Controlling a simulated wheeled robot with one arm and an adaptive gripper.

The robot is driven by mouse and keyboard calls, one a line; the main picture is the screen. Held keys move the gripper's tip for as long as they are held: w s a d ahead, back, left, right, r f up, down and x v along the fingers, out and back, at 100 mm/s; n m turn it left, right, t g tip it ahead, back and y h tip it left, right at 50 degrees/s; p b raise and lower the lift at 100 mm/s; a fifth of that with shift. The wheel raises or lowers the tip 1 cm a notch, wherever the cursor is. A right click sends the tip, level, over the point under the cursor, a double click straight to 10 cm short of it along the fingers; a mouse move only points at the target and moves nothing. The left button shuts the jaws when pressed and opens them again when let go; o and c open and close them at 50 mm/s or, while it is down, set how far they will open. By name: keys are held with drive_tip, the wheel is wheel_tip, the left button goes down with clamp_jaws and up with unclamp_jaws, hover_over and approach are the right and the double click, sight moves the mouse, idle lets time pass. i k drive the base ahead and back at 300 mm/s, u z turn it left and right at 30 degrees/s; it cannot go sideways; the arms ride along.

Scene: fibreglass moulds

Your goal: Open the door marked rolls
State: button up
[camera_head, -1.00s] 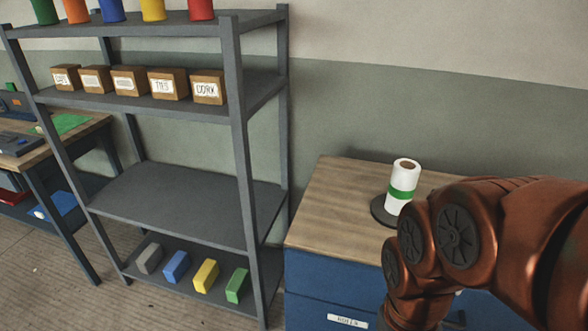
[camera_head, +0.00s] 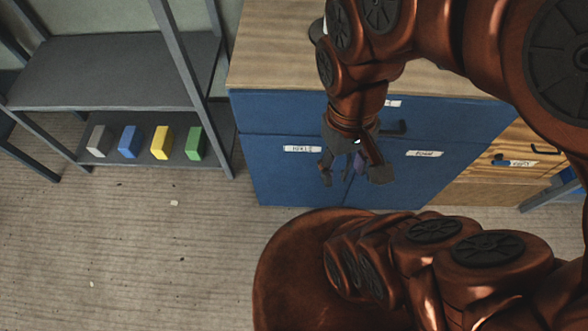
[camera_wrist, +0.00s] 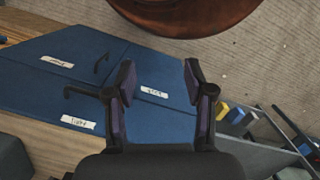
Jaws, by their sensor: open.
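The door marked rolls (camera_head: 280,175) is the shut lower-left blue door of the cabinet, with a white label (camera_head: 302,149). In the wrist view its label (camera_wrist: 154,92) shows between my fingers. My gripper (camera_head: 352,172) is open and empty, pointing down in front of the seam between the two lower doors. The wrist view shows its fingers (camera_wrist: 160,75) spread apart, with the blue front beyond. I cannot make out the rolls door's handle; my gripper may cover it. A dark handle (camera_wrist: 101,63) in the wrist view seems to belong to the other door.
Right of it is another labelled blue door (camera_head: 440,170); above is a blue drawer (camera_head: 265,112) with a dark handle (camera_head: 395,127). A wooden cabinet (camera_head: 490,180) stands right. A grey shelf (camera_head: 110,75) with coloured blocks stands left.

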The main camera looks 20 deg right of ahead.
sight(284, 169)
drive_tip(key=z, duration=1.95)
drive_tip(key=k, duration=1.25)
drive_tip(key=u, duration=1.85)
